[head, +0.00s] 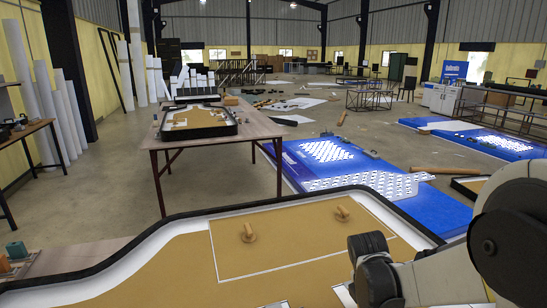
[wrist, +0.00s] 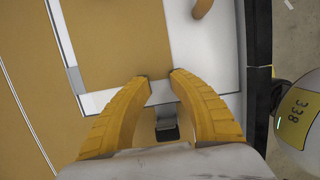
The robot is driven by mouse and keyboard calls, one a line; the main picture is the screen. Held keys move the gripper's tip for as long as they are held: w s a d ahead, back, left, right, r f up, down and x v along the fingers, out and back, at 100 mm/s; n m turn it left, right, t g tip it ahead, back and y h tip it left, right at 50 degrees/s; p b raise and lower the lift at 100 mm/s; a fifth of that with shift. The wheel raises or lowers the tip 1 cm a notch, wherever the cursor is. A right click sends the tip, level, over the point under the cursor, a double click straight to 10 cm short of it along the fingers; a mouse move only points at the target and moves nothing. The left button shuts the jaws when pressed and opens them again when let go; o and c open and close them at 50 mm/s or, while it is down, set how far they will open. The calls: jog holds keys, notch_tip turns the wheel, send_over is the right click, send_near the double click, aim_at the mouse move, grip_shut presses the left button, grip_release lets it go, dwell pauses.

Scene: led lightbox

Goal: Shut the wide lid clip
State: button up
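A large black-rimmed lightbox with a tan panel (head: 150,283) fills the front of the head view. A rectangular tan lid (head: 295,245) with two wooden knobs (head: 248,233) is set in it. In the wrist view my gripper (wrist: 159,77) has two yellow fingers spread apart with nothing between the tips. The tips are over the lid's pale edge strip. A small grey and black clip (wrist: 167,132) shows between the fingers, nearer the palm; I cannot tell whether it is open or shut. A grey piece (wrist: 75,80) lies on the lid's left border. My fingers are hidden in the head view.
One curved wooden knob (wrist: 202,8) is at the top of the wrist view. The dark box rim (wrist: 258,70) runs along the right. A wooden table (head: 160,137) with another tray stands beyond; blue panels (head: 370,190) lie on the floor.

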jog(key=o, duration=0.4)
jog(key=shift+c, duration=0.2)
jog(key=shift+r, duration=0.1)
jog(key=shift+p+v, duration=1.45)
jog(key=shift+v, duration=0.45)
jog(key=shift+a+r, duration=0.1)
jog(key=p+v, duration=0.3)
jog(key=shift+a+r, duration=0.1)
jog(key=shift+r, duration=0.3)
